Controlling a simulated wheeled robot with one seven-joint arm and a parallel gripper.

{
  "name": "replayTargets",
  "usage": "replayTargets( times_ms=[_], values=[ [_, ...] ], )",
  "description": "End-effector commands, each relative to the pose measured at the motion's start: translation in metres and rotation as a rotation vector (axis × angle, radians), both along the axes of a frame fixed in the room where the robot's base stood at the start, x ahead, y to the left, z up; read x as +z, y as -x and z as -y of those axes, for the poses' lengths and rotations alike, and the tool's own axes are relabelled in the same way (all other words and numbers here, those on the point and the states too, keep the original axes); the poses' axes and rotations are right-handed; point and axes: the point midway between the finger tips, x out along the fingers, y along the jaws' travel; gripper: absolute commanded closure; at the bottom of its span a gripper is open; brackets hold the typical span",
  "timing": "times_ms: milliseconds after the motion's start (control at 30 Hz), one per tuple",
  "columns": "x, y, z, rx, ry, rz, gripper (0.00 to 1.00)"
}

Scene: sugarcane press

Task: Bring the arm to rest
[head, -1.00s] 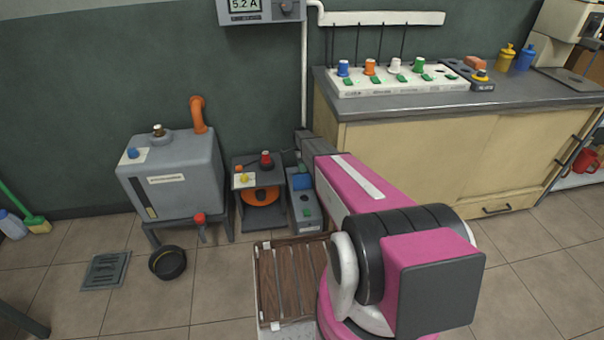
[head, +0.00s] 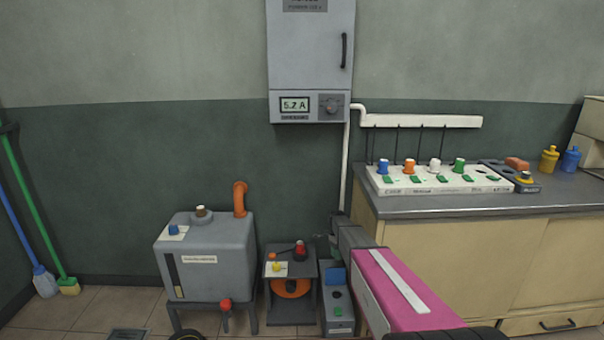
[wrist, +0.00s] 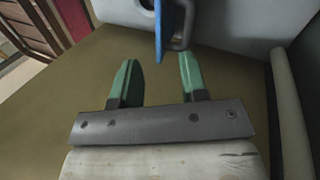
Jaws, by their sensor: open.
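My arm (head: 408,290) reaches out from the bottom of the head view as a pink link with a white stripe. Its dark grey far end stands in front of the bench's left end. I cannot make out my gripper's fingers there. In the wrist view my gripper (wrist: 158,72) shows two green fingers, spread apart. Nothing is held between them. A blue piece (wrist: 171,28) with a grey loop shows beyond the fingertips; whether it touches them I cannot tell.
A bench (head: 450,262) with a row of coloured knobs stands right of my arm. A grey tank (head: 205,265), a dark machine (head: 291,300) and a small grey box (head: 338,310) stand left. A wall cabinet (head: 310,50) hangs above. Brown slats (wrist: 28,25) show in the wrist view.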

Motion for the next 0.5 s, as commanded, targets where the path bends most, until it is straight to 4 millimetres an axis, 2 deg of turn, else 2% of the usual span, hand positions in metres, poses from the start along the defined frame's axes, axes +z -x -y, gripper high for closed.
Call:
replayTargets(
  times_ms=[33,100,500],
  values=[
    [0.019,0.038,-0.001,0.073,-0.03,0.025,0.6],
    [0.037,0.071,-0.003,0.194,-0.076,0.065,0.6],
    [0.133,0.249,-0.009,0.924,-0.25,0.271,0.6]
  ],
)
